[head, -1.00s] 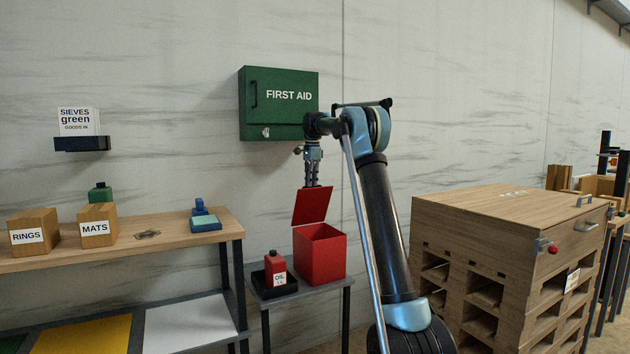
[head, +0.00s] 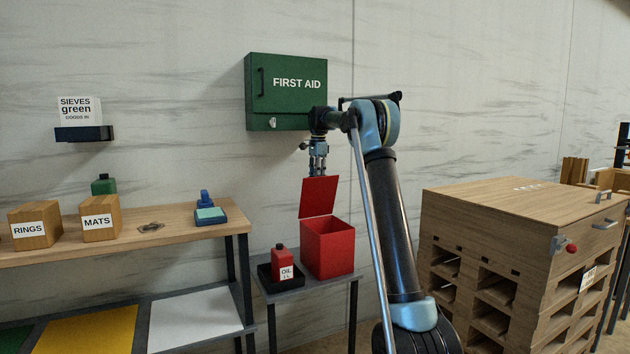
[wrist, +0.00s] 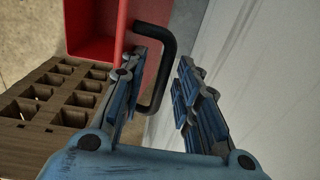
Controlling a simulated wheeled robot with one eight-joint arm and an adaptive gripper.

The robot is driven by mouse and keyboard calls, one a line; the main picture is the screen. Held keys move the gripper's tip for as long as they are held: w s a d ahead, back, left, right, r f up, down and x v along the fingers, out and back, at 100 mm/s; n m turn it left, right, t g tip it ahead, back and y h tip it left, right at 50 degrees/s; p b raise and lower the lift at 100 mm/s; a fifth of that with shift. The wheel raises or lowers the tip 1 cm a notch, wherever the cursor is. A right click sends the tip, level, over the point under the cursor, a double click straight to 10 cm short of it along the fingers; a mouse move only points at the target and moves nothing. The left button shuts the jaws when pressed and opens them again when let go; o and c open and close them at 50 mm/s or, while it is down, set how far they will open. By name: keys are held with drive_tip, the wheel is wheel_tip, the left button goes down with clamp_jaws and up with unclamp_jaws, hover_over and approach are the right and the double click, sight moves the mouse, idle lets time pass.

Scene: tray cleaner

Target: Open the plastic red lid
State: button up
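The red lid (head: 319,197) stands raised, close to upright, at the back of the open red box (head: 328,248) on a small grey table. My gripper (head: 318,174) is at the lid's top edge, pointing down. In the wrist view my gripper (wrist: 158,92) has its two fingers clearly apart. The lid's black handle (wrist: 168,65) reaches into the space between them, close to the left finger. I cannot tell whether finger and handle touch. The lid's red panel (wrist: 145,72) is partly hidden behind the left finger.
A red oil can (head: 281,263) in a black tray stands left of the box. A green first-aid cabinet (head: 285,90) hangs on the wall above. A wooden workbench (head: 520,210) stands at the right, and a shelf table (head: 180,235) at the left.

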wheel_tip(320, 180, up, 11)
drive_tip(key=shift+d, duration=0.15)
idle(0.4)
drive_tip(key=shift+w+r, duration=0.1)
